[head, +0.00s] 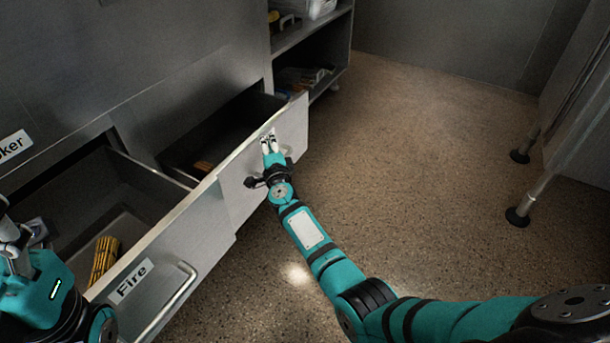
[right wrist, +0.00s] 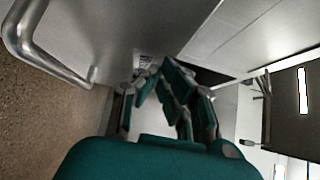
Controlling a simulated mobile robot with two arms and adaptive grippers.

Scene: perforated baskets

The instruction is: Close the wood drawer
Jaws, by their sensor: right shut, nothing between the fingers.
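Two grey drawers stand open side by side. The nearer drawer (head: 215,243) has a front labelled "Fire" and a bar handle. The farther drawer (head: 235,180) is pulled out too; a white mark behind my gripper on its front cannot be read, so I cannot tell if it says wood. My right gripper (head: 268,142) is shut and empty, its tips at the outer face of the farther drawer's front; contact cannot be told for sure. The right wrist view shows its fingers (right wrist: 146,68) close to the grey panel. My left gripper (head: 12,240) is partly cut off at the left edge, over the nearer drawer.
A yellow and black striped object (head: 104,258) lies in the nearer drawer, and something orange lies in the farther one. An open shelf (head: 300,38) with items stands beyond. A metal frame with round feet (head: 518,217) stands at right. The speckled floor between is clear.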

